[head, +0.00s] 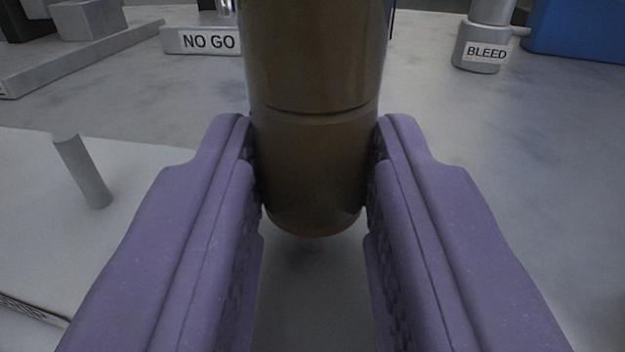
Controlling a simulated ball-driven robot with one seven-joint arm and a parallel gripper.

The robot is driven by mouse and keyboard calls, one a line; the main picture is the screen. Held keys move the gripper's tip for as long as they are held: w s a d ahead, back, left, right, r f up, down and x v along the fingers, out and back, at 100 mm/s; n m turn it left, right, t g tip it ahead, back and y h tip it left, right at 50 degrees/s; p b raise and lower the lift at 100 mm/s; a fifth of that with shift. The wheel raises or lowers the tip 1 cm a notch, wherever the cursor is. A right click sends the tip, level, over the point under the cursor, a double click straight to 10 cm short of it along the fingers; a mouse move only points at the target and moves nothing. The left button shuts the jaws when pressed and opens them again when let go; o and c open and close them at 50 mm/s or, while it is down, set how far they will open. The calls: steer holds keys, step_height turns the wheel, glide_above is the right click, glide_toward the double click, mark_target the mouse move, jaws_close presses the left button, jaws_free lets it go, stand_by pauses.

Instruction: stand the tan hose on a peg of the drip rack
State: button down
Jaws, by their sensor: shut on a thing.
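My gripper (314,185) has two purple fingers, shut on the lower end of a brown-tan hose (312,75). The hose is upright between the finger pads, and its top runs out of the picture. Its rounded lower end hangs over the grey surface, with a faint shadow below it. A pale rack base with one slanting grey peg (82,172) is at the left, apart from the hose; I take it for the drip rack (150,160). The peg is bare. The left finger covers part of the base.
A "NO GO" block (200,40) stands at the back, left of the hose. A grey "BLEED" fitting (482,45) stands at the back right, beside a blue object (580,30). A grey stepped block (85,40) is at the far left. The floor at right is clear.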

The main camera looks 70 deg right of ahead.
steer(key=shift+f+b, duration=0.7)
steer(key=shift+f, duration=0.2)
steer(key=c, duration=0.8)
jaws_free()
steer(key=shift+o, duration=0.2)
steer(key=p+v, duration=0.2)
steer(key=v, duration=0.6)
steer(key=shift+p, duration=0.4)
